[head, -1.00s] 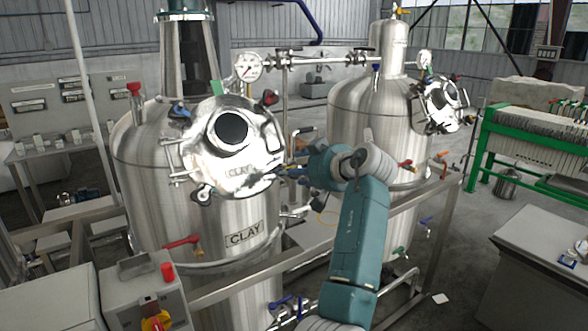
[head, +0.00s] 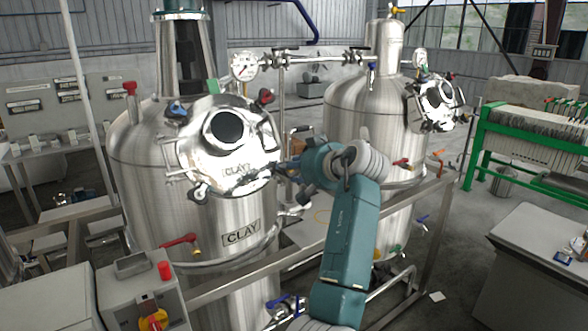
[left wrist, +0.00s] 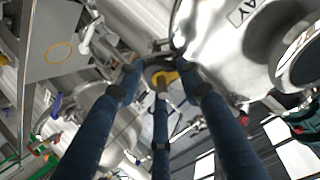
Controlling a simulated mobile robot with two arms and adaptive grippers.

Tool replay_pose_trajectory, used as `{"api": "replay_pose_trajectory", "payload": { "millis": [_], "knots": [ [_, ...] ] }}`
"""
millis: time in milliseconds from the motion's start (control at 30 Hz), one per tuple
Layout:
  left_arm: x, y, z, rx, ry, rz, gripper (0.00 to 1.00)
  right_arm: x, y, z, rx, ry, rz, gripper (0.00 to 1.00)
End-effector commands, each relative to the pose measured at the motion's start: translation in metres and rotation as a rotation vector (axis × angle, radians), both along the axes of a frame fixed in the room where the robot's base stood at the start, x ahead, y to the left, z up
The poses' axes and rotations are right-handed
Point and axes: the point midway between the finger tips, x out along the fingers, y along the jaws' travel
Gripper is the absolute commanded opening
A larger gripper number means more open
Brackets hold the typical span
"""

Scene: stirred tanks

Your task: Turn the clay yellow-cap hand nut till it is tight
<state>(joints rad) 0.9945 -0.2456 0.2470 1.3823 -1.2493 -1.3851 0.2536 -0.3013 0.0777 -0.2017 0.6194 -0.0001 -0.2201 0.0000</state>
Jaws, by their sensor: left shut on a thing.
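The clay tank (head: 150,165) is a steel vessel with a CLAY plate and a round, shiny lid (head: 205,150) facing forward. My left gripper (head: 279,168) is at the right edge of this lid. In the left wrist view its blue fingers (left wrist: 158,68) close around the yellow-cap hand nut (left wrist: 165,77), whose yellow cap shows between them. The nut is mostly hidden by the gripper in the head view. How tight it is cannot be told. My right gripper is in neither view.
A second tank (head: 360,110) stands behind right. A steel frame rail (head: 235,270) runs in front.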

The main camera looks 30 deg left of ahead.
Motion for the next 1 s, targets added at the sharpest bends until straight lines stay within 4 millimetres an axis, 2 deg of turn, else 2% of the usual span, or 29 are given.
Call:
{"api": "replay_pose_trajectory", "payload": {
  "millis": [200,233,300,333,533,667,1000],
  "knots": [
    [0.0,0.002,0.005,0.008,-0.008,0.001,0.1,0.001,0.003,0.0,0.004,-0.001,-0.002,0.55],
    [0.0,0.002,0.005,0.008,-0.009,0.001,0.38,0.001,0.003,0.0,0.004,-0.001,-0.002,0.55],
    [0.0,0.002,0.005,0.008,-0.009,0.001,0.52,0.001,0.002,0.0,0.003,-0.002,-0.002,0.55],
    [0.0,0.002,0.005,0.008,-0.008,0.001,0.55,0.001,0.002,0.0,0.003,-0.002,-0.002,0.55],
    [0.0,0.001,0.003,0.005,-0.007,0.001,0.55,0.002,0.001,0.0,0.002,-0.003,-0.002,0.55],
    [-0.001,-0.003,0.004,0.004,-0.006,0.0,0.55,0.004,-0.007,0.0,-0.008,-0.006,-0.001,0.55],
    [-0.022,-0.045,0.024,0.003,-0.008,0.0,0.55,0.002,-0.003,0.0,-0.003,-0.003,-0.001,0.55]
  ]
}}
